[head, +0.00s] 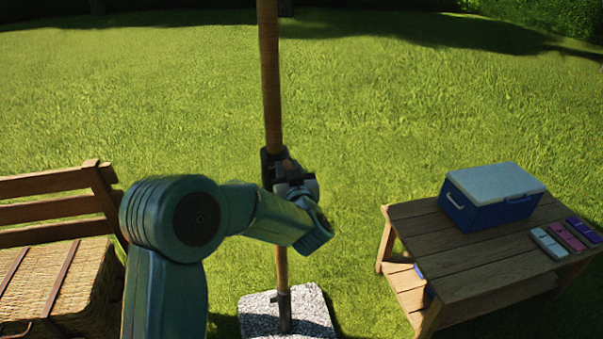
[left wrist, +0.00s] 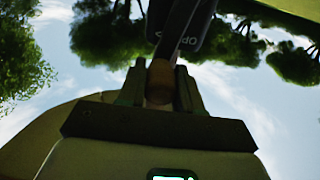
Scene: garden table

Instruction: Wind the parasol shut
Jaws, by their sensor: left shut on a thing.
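The parasol's wooden pole (head: 270,80) stands upright in the middle of the head view, in a speckled stone base (head: 255,315). A dark crank housing (head: 268,160) is fixed on the pole. My left gripper (head: 290,182) is at the housing, its fingers partly hidden by my own wrist. In the left wrist view my left gripper (left wrist: 160,90) is shut on a wooden crank knob (left wrist: 160,76). A dark crank arm (left wrist: 177,30) runs up from the knob, beside a dark part with partly readable lettering. The canopy is outside the head view. My right gripper is not in view.
A wooden side table (head: 470,265) stands at the right with a blue cooler (head: 490,200) and several small coloured blocks (head: 565,237). A wooden bench (head: 50,205) and a wicker hamper (head: 65,285) are at the left. Open lawn (head: 400,110) lies behind the pole.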

